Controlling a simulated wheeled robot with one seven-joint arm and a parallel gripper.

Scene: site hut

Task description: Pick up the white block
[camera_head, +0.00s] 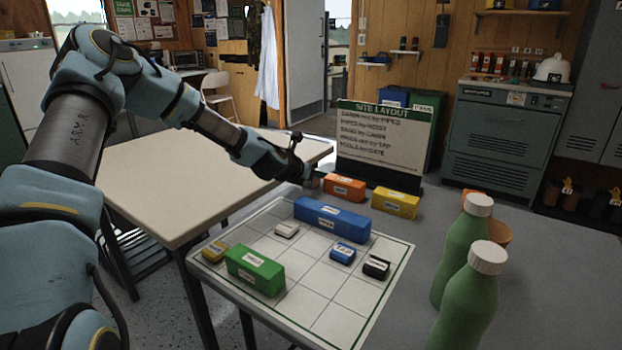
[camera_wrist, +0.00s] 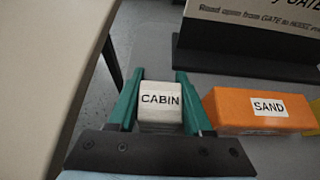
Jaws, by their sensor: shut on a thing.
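My gripper (camera_wrist: 159,76) is shut on a white block (camera_wrist: 160,103) labelled CABIN, with one green finger on each side of it. In the head view my gripper (camera_head: 310,179) is at the far side of the grey table, just left of the orange block (camera_head: 345,187); the held block is mostly hidden there. I cannot tell whether it touches the table or hangs just above it. A smaller whitish block (camera_head: 287,229) lies on the gridded board (camera_head: 330,312); its label is too small to read.
The orange SAND block (camera_wrist: 262,109) is close to the right finger. A yellow block (camera_head: 395,203) and the site layout sign (camera_head: 380,140) stand nearby. Blue, green, yellow and black blocks lie on the board. Two green bottles (camera_head: 470,300) stand front right. A beige table (camera_head: 200,185) is left.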

